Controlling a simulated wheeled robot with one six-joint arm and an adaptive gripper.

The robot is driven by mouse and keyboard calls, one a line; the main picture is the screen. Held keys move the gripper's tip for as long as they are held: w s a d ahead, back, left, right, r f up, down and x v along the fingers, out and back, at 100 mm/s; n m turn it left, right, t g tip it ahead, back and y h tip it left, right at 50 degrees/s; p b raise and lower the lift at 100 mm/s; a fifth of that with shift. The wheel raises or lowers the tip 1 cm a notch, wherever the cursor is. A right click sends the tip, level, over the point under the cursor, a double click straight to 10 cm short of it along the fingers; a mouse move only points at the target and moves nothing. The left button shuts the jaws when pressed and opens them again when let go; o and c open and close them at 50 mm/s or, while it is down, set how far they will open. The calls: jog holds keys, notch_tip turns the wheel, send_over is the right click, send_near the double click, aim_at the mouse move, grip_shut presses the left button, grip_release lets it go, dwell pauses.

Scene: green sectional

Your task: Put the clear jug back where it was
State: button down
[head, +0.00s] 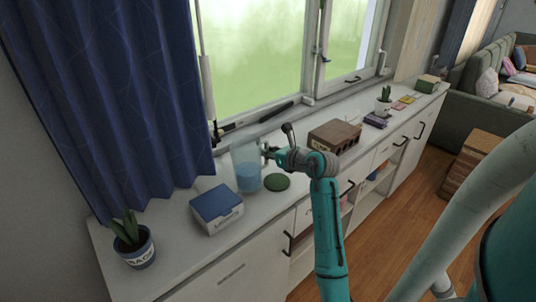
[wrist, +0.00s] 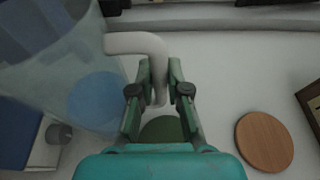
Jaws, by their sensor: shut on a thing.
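The clear jug (head: 246,166) holds blue liquid and is upright at the counter beneath the window, left of the green round mat (head: 277,182). I cannot tell whether its base touches the counter. My gripper (head: 268,153) is at the jug's right side. In the wrist view my gripper (wrist: 159,88) is shut on the pale handle of the jug (wrist: 50,60), whose body fills the upper left. The green mat (wrist: 162,128) shows partly below the fingers, with the rest hidden by my gripper.
A wooden round disc (wrist: 264,141) lies right of the green mat. A blue-lidded box (head: 217,208) and potted plant (head: 132,240) stand left of the jug. A brown box with holes (head: 334,137) stands to the right. The window (head: 265,70) is behind.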

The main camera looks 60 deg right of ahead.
jog(key=shift+f, duration=0.5)
jog(key=c, duration=1.2)
grip_release()
jog(key=shift+f, duration=0.1)
jog(key=shift+o, duration=0.2)
